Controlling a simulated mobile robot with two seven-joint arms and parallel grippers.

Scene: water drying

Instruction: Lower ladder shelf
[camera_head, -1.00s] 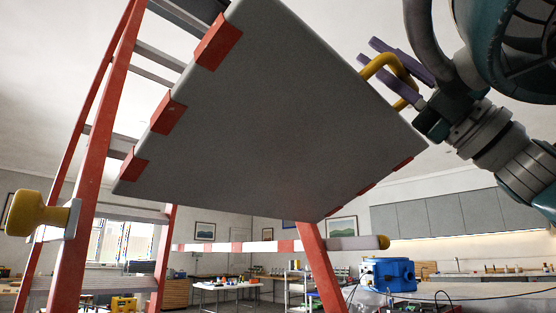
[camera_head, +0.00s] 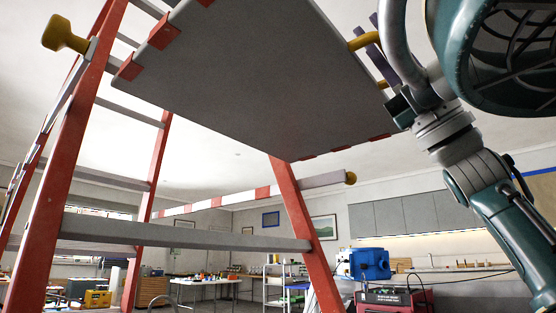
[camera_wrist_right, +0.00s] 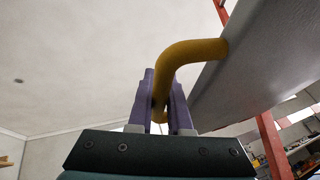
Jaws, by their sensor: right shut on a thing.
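A red stepladder (camera_head: 72,165) stands at the left. Its grey shelf panel (camera_head: 240,85) with red edge blocks is tilted and shows from below in the head view. A yellow handle (camera_head: 363,41) sticks out from the panel's right edge. My right gripper (camera_head: 375,55), with purple fingers, is at that handle. In the right wrist view, the purple fingers (camera_wrist_right: 160,108) are shut on the yellow bent handle (camera_wrist_right: 190,52), and the panel (camera_wrist_right: 245,75) is to the right. My left gripper is not in view.
A striped red and white bar (camera_head: 235,200) with a yellow end crosses behind the ladder. A yellow knob (camera_head: 65,35) is at the upper left. A blue device (camera_head: 365,263) stands above a red box at the lower right. Tables (camera_head: 205,282) and grey cabinets are farther back.

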